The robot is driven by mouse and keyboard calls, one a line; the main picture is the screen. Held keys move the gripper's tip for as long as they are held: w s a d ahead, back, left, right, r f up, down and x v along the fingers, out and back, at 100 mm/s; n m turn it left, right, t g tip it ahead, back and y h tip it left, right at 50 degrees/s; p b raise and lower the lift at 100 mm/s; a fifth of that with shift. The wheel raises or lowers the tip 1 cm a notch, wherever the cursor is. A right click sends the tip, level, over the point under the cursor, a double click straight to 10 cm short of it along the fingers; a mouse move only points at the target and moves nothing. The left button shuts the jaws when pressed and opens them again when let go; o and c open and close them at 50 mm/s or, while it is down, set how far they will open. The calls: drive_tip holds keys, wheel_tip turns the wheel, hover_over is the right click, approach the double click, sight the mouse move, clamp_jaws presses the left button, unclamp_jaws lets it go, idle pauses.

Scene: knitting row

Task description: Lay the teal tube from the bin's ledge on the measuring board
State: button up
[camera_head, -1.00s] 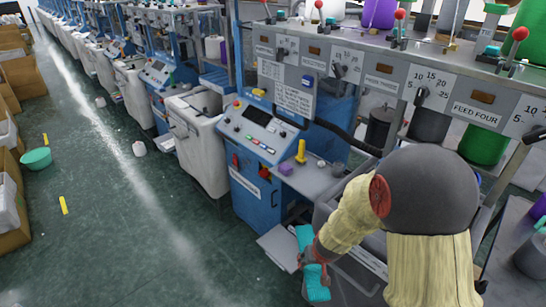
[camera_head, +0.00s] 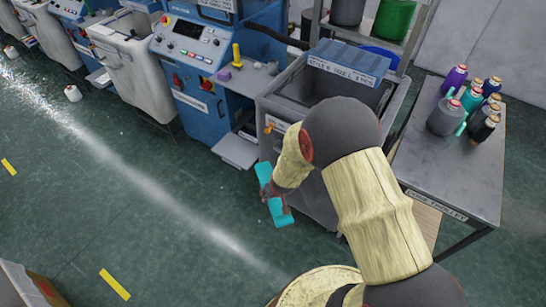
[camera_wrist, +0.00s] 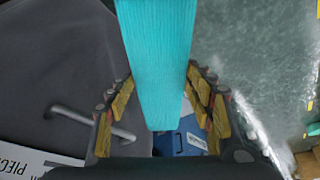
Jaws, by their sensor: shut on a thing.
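The teal tube (camera_head: 264,175) is a flat, ribbed knitted piece in the head view, held in the air in front of the grey bin. It also fills the upper middle of the wrist view (camera_wrist: 158,55), between the fingers. My gripper (camera_head: 277,194) is shut on the tube; its yellow-padded fingers stand on both sides of it in the wrist view (camera_wrist: 163,98). The grey bin (camera_head: 270,107) stands behind and right of the gripper, and its lower front is partly hidden by my arm. I cannot make out the measuring board in these frames.
A grey trolley (camera_head: 465,180) with several yarn cones stands right of the bin. A blue machine cabinet (camera_head: 190,85) stands left of the bin. Open green floor (camera_head: 150,215) lies left and front, with yellow marks and a cardboard box (camera_head: 30,285) at lower left.

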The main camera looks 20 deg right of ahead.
drive_tip(key=shift+s+d+f, duration=0.15)
drive_tip(key=shift+s+f, duration=0.55)
drive_tip(key=shift+f, duration=0.5)
drive_tip(key=shift+d, duration=0.1)
drive_tip(key=shift+w, duration=0.1)
drive_tip(key=shift+f, duration=0.1)
